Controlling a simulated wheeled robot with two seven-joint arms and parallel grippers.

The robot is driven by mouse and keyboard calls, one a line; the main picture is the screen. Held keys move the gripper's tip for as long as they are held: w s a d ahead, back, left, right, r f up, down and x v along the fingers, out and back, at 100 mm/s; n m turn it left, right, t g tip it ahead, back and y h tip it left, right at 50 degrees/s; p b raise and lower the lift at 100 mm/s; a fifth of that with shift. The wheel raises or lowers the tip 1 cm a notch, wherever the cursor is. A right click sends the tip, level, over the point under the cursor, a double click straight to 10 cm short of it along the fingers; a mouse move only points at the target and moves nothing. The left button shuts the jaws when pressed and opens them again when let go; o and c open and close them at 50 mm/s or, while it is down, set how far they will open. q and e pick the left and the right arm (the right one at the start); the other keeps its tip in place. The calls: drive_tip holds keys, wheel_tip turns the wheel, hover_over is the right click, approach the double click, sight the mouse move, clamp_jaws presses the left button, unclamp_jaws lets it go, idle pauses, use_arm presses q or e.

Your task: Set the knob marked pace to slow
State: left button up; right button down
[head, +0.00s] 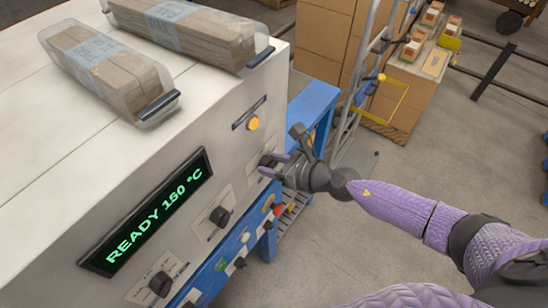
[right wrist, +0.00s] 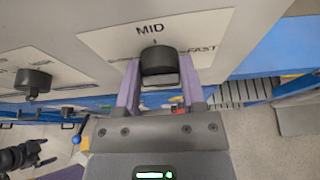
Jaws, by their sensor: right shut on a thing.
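The dark knob (right wrist: 158,62) sits on a white plate (right wrist: 110,42) lettered MID above and FAST at the right. The plate's left lettering is mostly hidden by a finger, and no pace label is readable. My right gripper (right wrist: 160,88) is shut on the knob, with a purple finger on each side. In the head view, my right gripper (head: 279,166) reaches the machine's front at this knob (head: 267,160). I cannot tell the knob's pointer direction for sure. A dark two-pronged shape in the right wrist view looks like my left gripper (right wrist: 42,153), prongs apart, touching nothing visible.
An orange button (head: 253,123) is above. Wrapped wood packs (head: 105,70) lie on top. Open floor is to the right.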

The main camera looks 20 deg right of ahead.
use_arm(q)
drive_tip(key=shift+d+r, duration=0.35)
drive_tip(key=shift+d, duration=0.2)
use_arm(e)
drive_tip(key=shift+f+n, duration=0.1)
drive_tip(key=shift+n, duration=0.2)
